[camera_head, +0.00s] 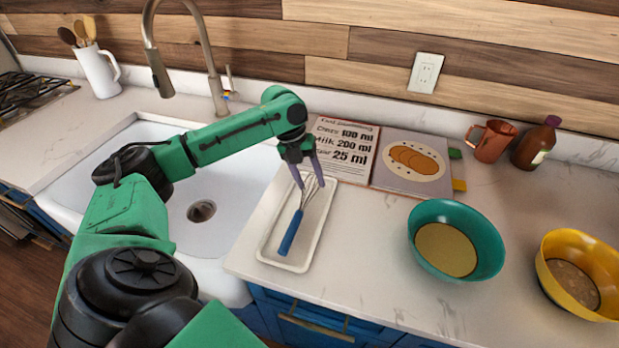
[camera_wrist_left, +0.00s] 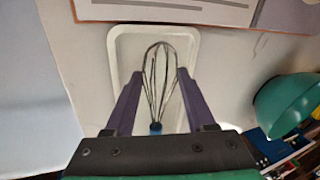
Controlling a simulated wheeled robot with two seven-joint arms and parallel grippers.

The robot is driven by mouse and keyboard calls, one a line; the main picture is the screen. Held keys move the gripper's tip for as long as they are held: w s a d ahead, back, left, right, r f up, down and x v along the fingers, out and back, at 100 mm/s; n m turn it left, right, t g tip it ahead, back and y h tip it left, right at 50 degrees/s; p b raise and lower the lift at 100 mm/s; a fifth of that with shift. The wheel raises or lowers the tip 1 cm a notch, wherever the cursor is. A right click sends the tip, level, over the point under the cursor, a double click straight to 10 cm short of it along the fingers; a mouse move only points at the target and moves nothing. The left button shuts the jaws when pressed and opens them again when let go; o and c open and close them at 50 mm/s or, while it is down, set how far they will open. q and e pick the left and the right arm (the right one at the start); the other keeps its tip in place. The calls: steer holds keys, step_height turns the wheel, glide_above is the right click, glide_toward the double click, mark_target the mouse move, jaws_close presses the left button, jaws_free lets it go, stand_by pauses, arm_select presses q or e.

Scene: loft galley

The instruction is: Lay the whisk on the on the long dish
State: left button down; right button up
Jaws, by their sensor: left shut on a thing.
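The whisk has a blue handle (camera_head: 291,232) and thin wire loops. In the head view it lies over the long white dish (camera_head: 284,264), with its handle towards the near end. My left gripper (camera_head: 310,186) is shut on the wire part of the whisk from above. In the left wrist view the whisk (camera_wrist_left: 157,60) stands between the two purple fingers, over the dish (camera_wrist_left: 128,48). I cannot tell whether the whisk touches the dish floor. My right gripper is not in view.
The sink (camera_head: 225,235) is left of the dish. An open recipe book (camera_head: 345,150) lies behind it. A teal bowl (camera_head: 480,220) and a yellow bowl (camera_head: 585,250) stand to the right. A copper mug (camera_head: 492,143) and brown bottle (camera_head: 536,145) stand at the back.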

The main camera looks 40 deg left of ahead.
arm_select(q)
steer(key=shift+c, duration=1.2)
jaws_free()
steer(key=shift+d, duration=0.1)
steer(key=shift+r, duration=0.2)
steer(key=b+v, duration=0.1)
steer(key=v, duration=1)
steer(key=shift+r+b, duration=0.35)
steer(key=shift+s, duration=0.1)
